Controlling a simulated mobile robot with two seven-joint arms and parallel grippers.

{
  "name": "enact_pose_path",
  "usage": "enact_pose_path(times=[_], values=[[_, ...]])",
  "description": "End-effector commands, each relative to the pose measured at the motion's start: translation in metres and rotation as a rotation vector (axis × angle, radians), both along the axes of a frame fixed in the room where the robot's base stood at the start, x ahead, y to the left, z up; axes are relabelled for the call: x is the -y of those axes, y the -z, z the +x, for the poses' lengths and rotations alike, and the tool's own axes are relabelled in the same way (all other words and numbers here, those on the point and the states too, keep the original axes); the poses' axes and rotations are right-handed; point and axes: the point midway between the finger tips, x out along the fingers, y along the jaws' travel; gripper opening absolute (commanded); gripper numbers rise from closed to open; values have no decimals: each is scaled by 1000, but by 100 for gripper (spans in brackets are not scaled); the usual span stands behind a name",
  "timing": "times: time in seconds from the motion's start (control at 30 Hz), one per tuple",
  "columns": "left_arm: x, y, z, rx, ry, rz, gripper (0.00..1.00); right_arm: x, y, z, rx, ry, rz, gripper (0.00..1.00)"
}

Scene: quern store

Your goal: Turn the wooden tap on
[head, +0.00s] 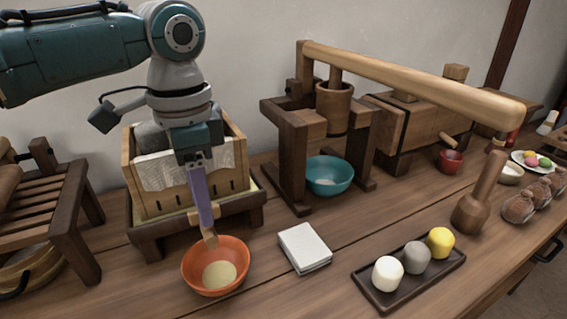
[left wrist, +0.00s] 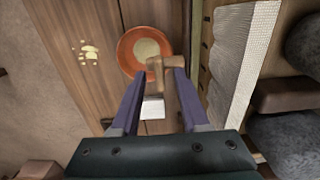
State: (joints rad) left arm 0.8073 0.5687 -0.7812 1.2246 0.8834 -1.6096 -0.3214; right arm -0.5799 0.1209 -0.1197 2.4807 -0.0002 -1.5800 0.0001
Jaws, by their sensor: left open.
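The wooden tap (left wrist: 158,72) shows in the left wrist view as a small brown piece with a crossbar, over the orange bowl's edge. In the head view, the tap (head: 210,238) is mostly hidden behind my left gripper, low at the front of the wooden box (head: 236,178). My left gripper (head: 208,228) points down there. In the left wrist view its purple fingers (left wrist: 158,74) are open, one on each side of the tap; I cannot tell whether either touches it. The orange bowl (head: 190,272) below holds something cream-coloured. My right gripper is out of view.
A cloth lines the box, which sits on a low wooden stand (head: 148,232). A white pad (head: 305,248) lies right of the bowl. A dark tray (head: 430,279) holds three small cups or lumps. A lever press (head: 293,165) with a teal bowl (head: 330,175) stands behind.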

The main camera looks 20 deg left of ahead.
Motion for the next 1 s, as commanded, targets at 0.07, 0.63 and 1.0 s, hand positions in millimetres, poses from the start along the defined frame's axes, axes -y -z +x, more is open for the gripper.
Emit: enact_pose_path(times=[0.07, 0.63, 1.0], values=[[0, 7, 0, 0, 0, 0, 45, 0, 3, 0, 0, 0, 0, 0], [0, 9, 0, 1, 0, -1, 16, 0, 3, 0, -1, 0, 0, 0], [0, 9, 0, 1, 0, -1, 0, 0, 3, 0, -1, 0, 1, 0]])
